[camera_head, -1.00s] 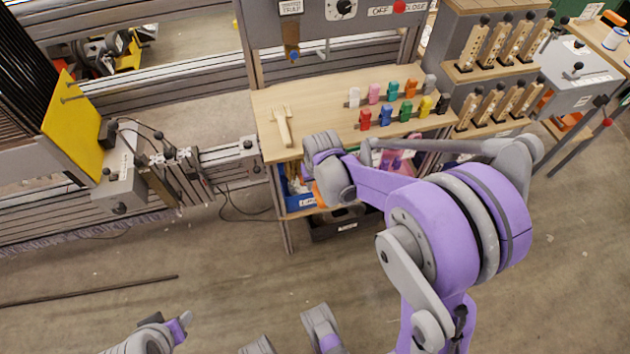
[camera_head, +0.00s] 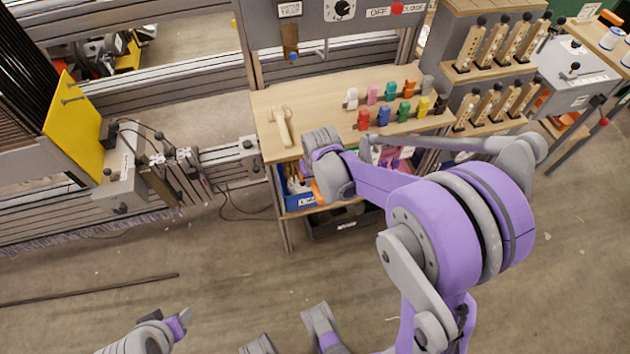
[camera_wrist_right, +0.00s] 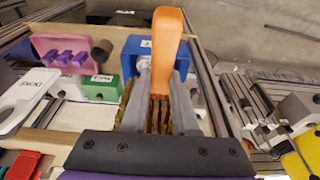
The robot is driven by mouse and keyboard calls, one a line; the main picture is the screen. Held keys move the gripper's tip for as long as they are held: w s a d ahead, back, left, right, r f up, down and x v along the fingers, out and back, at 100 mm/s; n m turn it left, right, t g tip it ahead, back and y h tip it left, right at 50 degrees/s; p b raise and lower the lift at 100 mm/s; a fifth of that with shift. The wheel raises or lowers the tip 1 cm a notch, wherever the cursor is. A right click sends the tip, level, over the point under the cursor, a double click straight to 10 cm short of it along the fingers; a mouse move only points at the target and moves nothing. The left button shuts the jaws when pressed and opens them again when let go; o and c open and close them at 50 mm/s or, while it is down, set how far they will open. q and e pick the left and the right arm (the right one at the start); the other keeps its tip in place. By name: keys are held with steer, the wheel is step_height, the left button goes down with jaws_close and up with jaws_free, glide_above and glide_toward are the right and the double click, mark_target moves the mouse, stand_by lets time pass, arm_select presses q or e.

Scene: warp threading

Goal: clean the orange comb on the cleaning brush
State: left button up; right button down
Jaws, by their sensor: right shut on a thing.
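My right gripper (camera_wrist_right: 160,72) is shut on the orange comb (camera_wrist_right: 167,38), whose handle rises between the fingers in the right wrist view. Yellow-brown bristles or teeth (camera_wrist_right: 159,115) show between and under the fingers; I cannot tell whether they are the cleaning brush or part of the comb, or whether they touch it. In the head view my wrist hides most of this, and only a small orange patch (camera_head: 317,190) shows beside it, under the table edge. My left gripper (camera_head: 184,318) is at the lower left, far from the table; its jaws are unclear.
A blue bin (camera_wrist_right: 128,58) stands close behind the comb, with a pink bin (camera_wrist_right: 42,45) of purple pieces to its left. Above is the wooden tabletop (camera_head: 325,95), with a wooden fork-like tool (camera_head: 283,127) and several coloured pegs.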

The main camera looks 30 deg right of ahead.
steer(key=shift+w+r+p, duration=0.1)
steer(key=shift+r+p, duration=2.2)
steer(key=shift+r, duration=1)
steer(key=shift+s+a+f, duration=0.1)
steer(key=shift+s, duration=0.45)
steer(key=s+a, duration=0.2)
steer(key=s, duration=0.6)
steer(key=shift+s+p, duration=0.3)
steer(key=shift+s, duration=0.1)
steer(key=shift+a, duration=0.1)
